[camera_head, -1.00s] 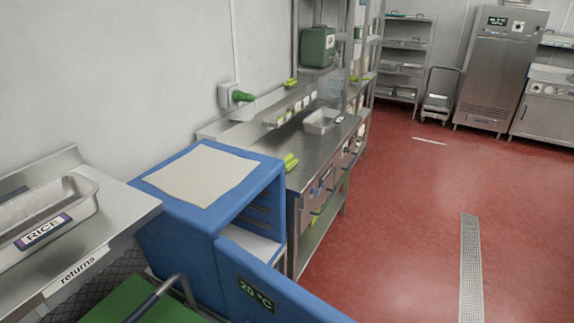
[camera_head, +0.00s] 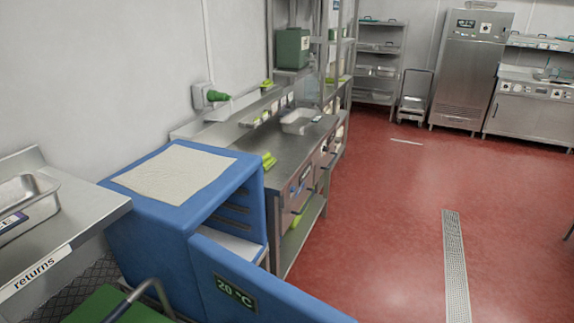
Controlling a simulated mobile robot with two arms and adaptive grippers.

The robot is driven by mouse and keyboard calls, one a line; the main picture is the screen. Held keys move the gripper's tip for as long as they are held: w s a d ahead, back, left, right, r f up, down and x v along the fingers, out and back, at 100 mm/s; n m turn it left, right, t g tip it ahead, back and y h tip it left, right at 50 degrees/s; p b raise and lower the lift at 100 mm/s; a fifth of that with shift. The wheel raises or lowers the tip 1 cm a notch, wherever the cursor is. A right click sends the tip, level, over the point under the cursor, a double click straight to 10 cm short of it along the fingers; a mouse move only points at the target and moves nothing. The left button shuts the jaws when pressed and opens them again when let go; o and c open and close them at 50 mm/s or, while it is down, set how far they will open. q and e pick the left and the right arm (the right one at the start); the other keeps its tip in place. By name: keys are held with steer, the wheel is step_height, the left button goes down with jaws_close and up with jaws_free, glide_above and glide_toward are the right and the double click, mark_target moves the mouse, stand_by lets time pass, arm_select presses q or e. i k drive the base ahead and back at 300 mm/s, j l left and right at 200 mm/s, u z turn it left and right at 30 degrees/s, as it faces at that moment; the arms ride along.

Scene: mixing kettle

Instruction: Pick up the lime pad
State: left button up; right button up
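Several lime-green items show in the head view. One lime item (camera_head: 268,161) lies on the near end of the steel counter (camera_head: 282,142); it looks like a small stack or pair. Another lime item (camera_head: 266,84) sits at the back of the counter, by the wall shelf. A lime patch (camera_head: 297,220) also shows lower down, under the counter top. They are too small to tell which is the lime pad. Neither of my grippers is in view.
A blue cabinet (camera_head: 125,227) with a cream cloth on top stands before the counter, its blue door (camera_head: 270,290) open. A returns shelf (camera_head: 75,226) is at left. A green surface with a metal handle (camera_head: 105,305) is near bottom left.

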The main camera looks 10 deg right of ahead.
mark_target(268, 160)
steer(key=l+z, duration=0.2)
steer(key=z, duration=0.15)
steer(key=l+z, duration=0.2)
steer(key=z, duration=0.15)
steer(key=l+z, duration=0.2)
steer(key=z, duration=0.15)
steer(key=i+l+u, duration=0.1)
steer(key=i+l, duration=1)
steer(key=i+u, duration=0.4)
steer(key=i+l+u, duration=0.35)
steer(key=i, duration=0.25)
steer(key=i+l+u, duration=0.25)
steer(key=i+u, duration=0.15)
steer(key=i, duration=0.1)
